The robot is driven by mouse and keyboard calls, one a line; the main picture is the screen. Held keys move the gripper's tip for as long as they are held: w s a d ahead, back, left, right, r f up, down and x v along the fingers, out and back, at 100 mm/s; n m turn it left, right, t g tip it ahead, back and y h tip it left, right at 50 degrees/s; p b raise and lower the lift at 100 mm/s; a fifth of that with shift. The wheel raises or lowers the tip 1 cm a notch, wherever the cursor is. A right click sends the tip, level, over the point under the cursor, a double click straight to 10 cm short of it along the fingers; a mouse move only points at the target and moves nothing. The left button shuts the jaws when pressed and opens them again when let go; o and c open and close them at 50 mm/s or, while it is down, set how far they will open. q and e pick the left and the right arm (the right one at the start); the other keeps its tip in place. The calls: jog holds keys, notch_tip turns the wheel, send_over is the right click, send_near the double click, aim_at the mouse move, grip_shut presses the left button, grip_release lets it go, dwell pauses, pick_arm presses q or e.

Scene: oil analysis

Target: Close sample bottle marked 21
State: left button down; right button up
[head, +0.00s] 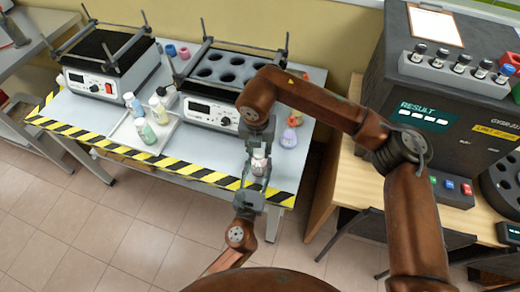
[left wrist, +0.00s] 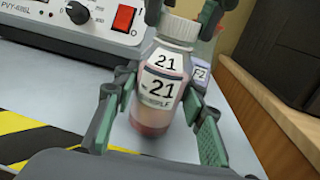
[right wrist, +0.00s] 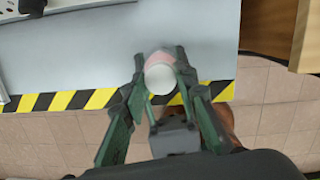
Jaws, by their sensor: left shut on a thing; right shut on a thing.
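The sample bottle marked 21 (left wrist: 160,92) is upright, with a white label and reddish liquid low inside. It shows small in the head view (head: 259,162), above the table's front edge. My left gripper (left wrist: 160,115) is shut on its body, one finger on each side. A white cap (left wrist: 178,28) sits at the bottle's top, and it also shows in the right wrist view (right wrist: 160,78). My right gripper (right wrist: 162,65) comes from above and is shut on the cap. I cannot tell how tightly the cap sits on the neck.
Another labelled container (left wrist: 203,65) stands close behind the bottle. Two shaker devices (head: 215,85) are at the back of the table, with several bottles (head: 145,130) on a tray left of my grippers. An analyser (head: 450,110) stands on a wooden table at the right.

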jog(key=m, duration=0.6)
jog(key=shift+h, duration=0.4)
jog(key=m, duration=0.4)
jog(key=shift+g, duration=0.4)
jog(key=m, duration=0.4)
jog(key=m+g, duration=0.1)
jog(key=m, duration=0.4)
jog(key=shift+m+h, duration=0.3)
jog(key=shift+m, duration=0.1)
jog(key=o, duration=0.7)
jog(key=shift+r, duration=2.25)
